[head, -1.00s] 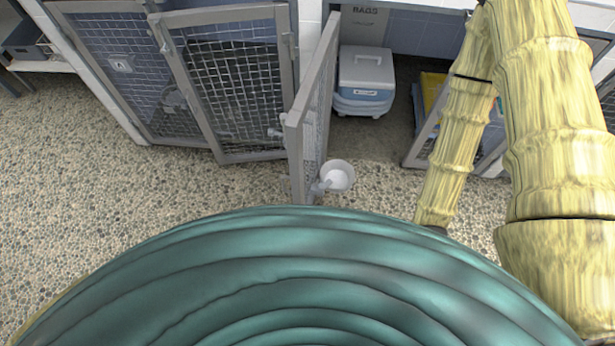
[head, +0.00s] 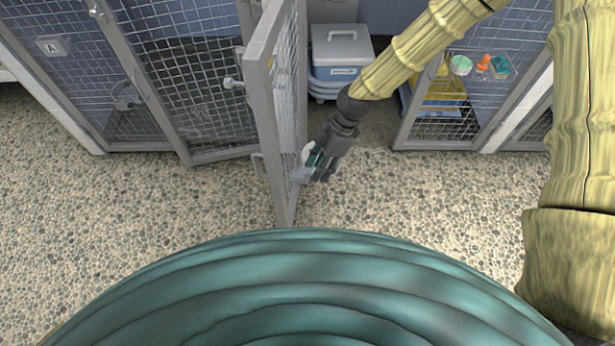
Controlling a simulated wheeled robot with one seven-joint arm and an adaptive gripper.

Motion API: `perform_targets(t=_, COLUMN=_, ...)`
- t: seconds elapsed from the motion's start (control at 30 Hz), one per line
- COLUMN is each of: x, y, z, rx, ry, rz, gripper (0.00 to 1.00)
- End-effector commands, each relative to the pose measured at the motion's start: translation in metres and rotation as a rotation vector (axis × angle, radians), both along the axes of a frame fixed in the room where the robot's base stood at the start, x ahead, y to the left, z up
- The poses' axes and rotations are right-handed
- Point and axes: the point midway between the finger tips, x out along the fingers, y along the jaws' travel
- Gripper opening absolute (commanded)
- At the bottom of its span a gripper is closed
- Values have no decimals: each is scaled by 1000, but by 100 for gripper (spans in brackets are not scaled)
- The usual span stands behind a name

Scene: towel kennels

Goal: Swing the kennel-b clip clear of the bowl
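An open mesh kennel door (head: 262,110) stands out toward me in the middle of the head view. A small grey clip (head: 301,174) sits low on its right face. A sliver of white (head: 307,151) beside it looks like the bowl; my gripper hides the rest. My gripper (head: 313,166) reaches down from the upper right, its fingertips at the clip and bowl. I cannot tell whether the fingers touch or hold either one.
A closed mesh kennel with an "A" plate (head: 52,46) is at the left. A grey-lidded box (head: 341,55) stands behind the open door. Another mesh door (head: 455,95) with coloured items behind it is at the right. The pebbled floor (head: 420,200) in front is clear.

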Motion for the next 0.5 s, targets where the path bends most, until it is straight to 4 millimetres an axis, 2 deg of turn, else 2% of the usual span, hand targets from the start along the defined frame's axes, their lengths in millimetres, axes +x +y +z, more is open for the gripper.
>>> perform_targets(t=0.03, x=16, y=2, z=-8, rx=17, ry=-32, rz=75, gripper=37)
perform_targets(t=0.2, x=51, y=3, z=5, rx=50, ry=-114, rz=312, gripper=37)
perform_targets(t=0.33, x=67, y=2, z=15, rx=60, ry=-151, rz=424, gripper=37)
perform_targets(t=0.5, x=74, y=2, z=18, rx=65, ry=-168, rz=481, gripper=37)
